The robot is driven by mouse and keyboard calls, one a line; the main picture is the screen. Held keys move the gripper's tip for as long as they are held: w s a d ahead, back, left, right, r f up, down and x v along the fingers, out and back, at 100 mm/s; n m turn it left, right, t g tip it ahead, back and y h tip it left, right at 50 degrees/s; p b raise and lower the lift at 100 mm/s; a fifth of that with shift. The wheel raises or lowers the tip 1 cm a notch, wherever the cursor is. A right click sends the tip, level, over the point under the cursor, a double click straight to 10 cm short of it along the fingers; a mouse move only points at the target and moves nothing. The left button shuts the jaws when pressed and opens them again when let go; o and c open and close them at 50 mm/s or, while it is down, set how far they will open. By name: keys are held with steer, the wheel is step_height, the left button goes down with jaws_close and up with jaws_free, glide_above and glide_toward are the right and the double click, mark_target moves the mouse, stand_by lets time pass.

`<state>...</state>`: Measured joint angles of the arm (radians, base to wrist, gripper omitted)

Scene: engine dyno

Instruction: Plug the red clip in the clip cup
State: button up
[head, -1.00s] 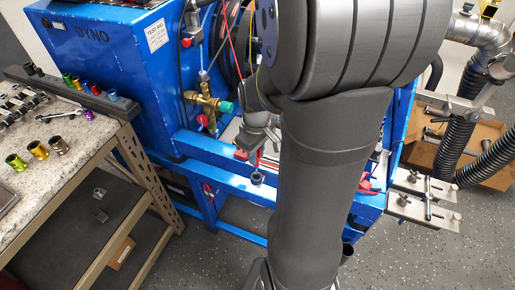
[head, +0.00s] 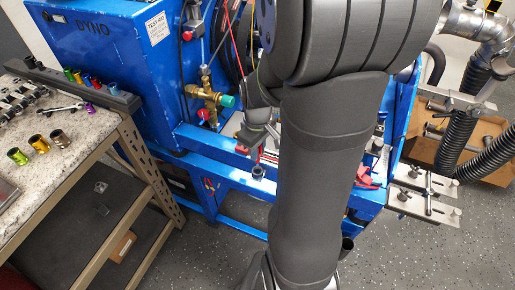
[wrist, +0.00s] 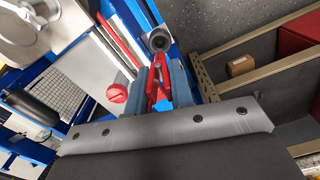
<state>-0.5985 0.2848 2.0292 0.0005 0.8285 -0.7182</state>
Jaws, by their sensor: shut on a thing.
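My gripper (wrist: 158,90) is shut on the red clip (wrist: 157,80), which sticks out beyond the blue-grey fingers. In the wrist view the clip's tip points at the clip cup (wrist: 158,40), a dark round cup with a lighter rim on the blue frame. The tip appears very close to the cup's near edge; I cannot tell whether they touch. In the head view my gripper (head: 258,140) hangs just above the cup (head: 258,172), and the clip (head: 260,154) is small and partly hidden.
A red round knob (wrist: 117,92) is left of the fingers. Another red clip-like thing (head: 364,178) lies on the blue frame right of my arm. The blue dyno (head: 120,60) stands behind, and a bench with sockets (head: 60,139) is at left.

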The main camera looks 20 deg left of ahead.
mark_target(257, 162)
steer(key=shift+f, duration=0.2)
steer(key=shift+f, duration=1.65)
steer(key=shift+f, duration=1.65)
steer(key=o, duration=0.9)
steer(key=shift+r, duration=3.75)
steer(key=shift+f, duration=3.45)
